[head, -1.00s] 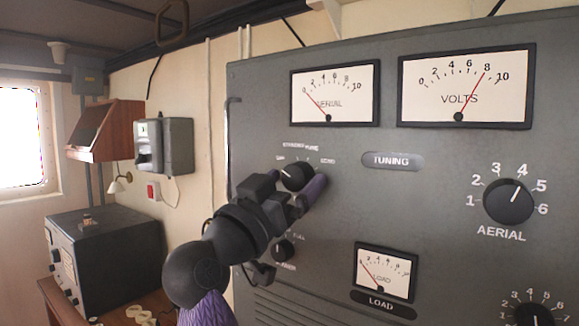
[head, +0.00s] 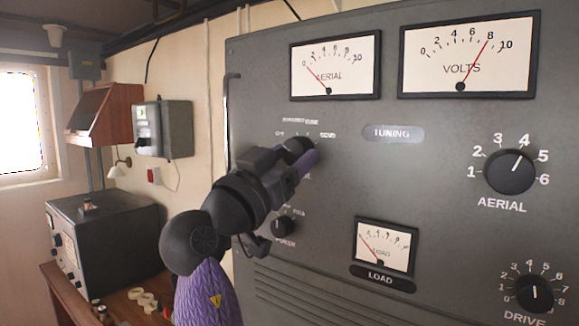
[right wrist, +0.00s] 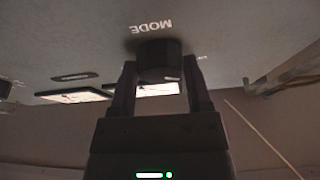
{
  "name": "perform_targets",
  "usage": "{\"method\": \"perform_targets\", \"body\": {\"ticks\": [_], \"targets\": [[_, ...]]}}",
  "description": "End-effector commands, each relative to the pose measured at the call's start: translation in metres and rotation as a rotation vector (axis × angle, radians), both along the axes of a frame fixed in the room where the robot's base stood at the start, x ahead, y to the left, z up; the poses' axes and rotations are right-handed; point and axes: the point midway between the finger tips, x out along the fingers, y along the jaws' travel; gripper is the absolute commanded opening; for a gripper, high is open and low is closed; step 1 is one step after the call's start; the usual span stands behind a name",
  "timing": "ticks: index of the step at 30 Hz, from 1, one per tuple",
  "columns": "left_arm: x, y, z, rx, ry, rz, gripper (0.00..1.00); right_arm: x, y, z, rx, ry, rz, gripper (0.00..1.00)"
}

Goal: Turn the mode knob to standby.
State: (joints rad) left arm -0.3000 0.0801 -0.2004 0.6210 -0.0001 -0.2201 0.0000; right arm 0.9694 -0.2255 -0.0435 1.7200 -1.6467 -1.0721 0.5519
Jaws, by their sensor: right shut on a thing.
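The black mode knob (head: 299,149) sits on the grey panel, under the labels off, standby, tune and send. My right gripper (head: 285,160) is at the knob in the head view and covers part of it, so the setting it points to cannot be read there. In the right wrist view the two fingers of the gripper (right wrist: 159,78) stand on either side of the knob (right wrist: 157,58), shut on it. My left gripper is not in view.
Below the mode knob is the power knob (head: 284,226). To the right are the load meter (head: 384,246), the aerial knob (head: 510,172) and the drive knob (head: 535,293). Two meters are above. A handle (head: 228,120) runs along the panel's left edge.

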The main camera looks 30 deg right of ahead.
Motion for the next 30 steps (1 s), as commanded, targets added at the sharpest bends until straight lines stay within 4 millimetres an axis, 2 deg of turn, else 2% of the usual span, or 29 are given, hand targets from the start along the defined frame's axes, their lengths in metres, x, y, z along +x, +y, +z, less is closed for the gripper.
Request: {"method": "perform_targets", "body": {"ticks": [1, 3, 10, 21, 30], "targets": [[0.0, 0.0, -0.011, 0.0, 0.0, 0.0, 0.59, 0.0, 0.0, -0.004, 0.006, -0.025, 0.001, 0.03], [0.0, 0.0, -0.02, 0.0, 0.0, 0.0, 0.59, 0.0, 0.001, -0.005, 0.022, -0.068, 0.0, 0.03], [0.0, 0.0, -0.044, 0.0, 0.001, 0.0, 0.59, 0.001, 0.001, -0.003, 0.091, -0.236, -0.001, 0.03], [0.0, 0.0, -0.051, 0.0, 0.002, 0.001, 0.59, 0.003, 0.002, 0.002, 0.191, -0.471, -0.001, 0.03], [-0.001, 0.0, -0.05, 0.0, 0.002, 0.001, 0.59, 0.003, 0.002, 0.002, 0.232, -0.568, -0.001, 0.03]]}}
